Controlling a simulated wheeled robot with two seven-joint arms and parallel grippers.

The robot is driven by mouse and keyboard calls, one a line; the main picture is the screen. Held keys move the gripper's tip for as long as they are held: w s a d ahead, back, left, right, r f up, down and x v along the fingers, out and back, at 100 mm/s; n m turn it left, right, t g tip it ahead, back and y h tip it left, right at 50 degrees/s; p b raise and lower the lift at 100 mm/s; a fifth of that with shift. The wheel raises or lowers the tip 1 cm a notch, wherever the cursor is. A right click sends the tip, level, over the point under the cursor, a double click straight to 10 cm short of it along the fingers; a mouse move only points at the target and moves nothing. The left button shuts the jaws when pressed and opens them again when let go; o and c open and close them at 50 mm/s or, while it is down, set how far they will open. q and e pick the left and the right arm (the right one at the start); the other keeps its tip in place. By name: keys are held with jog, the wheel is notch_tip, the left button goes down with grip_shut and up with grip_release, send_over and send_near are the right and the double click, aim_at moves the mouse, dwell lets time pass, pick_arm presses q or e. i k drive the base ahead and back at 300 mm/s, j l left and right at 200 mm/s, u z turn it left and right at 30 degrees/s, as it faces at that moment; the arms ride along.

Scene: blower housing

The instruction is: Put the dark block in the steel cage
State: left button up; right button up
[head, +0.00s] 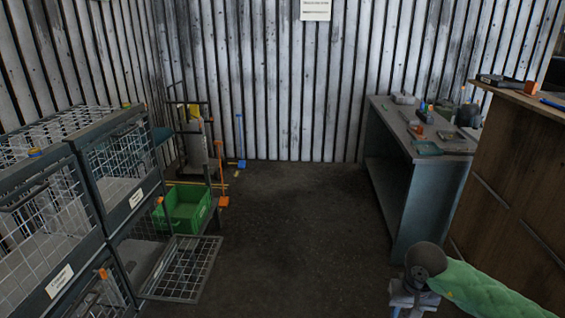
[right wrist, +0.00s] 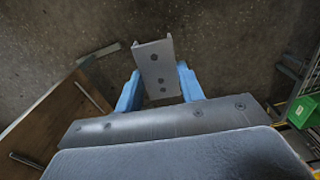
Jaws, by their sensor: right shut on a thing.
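The steel cage unit (head: 120,213) stands at the left in the head view, with several wire-mesh compartments in a dark frame with white labels. A lower mesh door (head: 183,268) stands open into the aisle. My right gripper (right wrist: 159,72) has its blue fingers shut on a grey, channel-shaped block (right wrist: 152,56) with several holes, apparently the dark block. In the head view my right gripper (head: 412,297) is low at the right, far across the floor from the cage; the block is not clear there. My left gripper is out of view.
A green crate (head: 186,210) sits behind the open door, near a trolley (head: 196,150). A grey workbench (head: 420,185) with tools and a wooden counter (head: 510,190) stand at the right. The floor (head: 290,220) between is clear.

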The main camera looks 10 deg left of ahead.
aim_at(135, 279)
jog(key=i, duration=1.6)
jog(key=i+u, duration=0.2)
jog(key=i, duration=0.2)
jog(key=i+l+u, duration=0.2)
jog(key=i, duration=0.2)
jog(key=i+l+u, duration=0.2)
jog(key=i, duration=0.2)
jog(key=j+u, duration=0.1)
jog(key=u, duration=1.7)
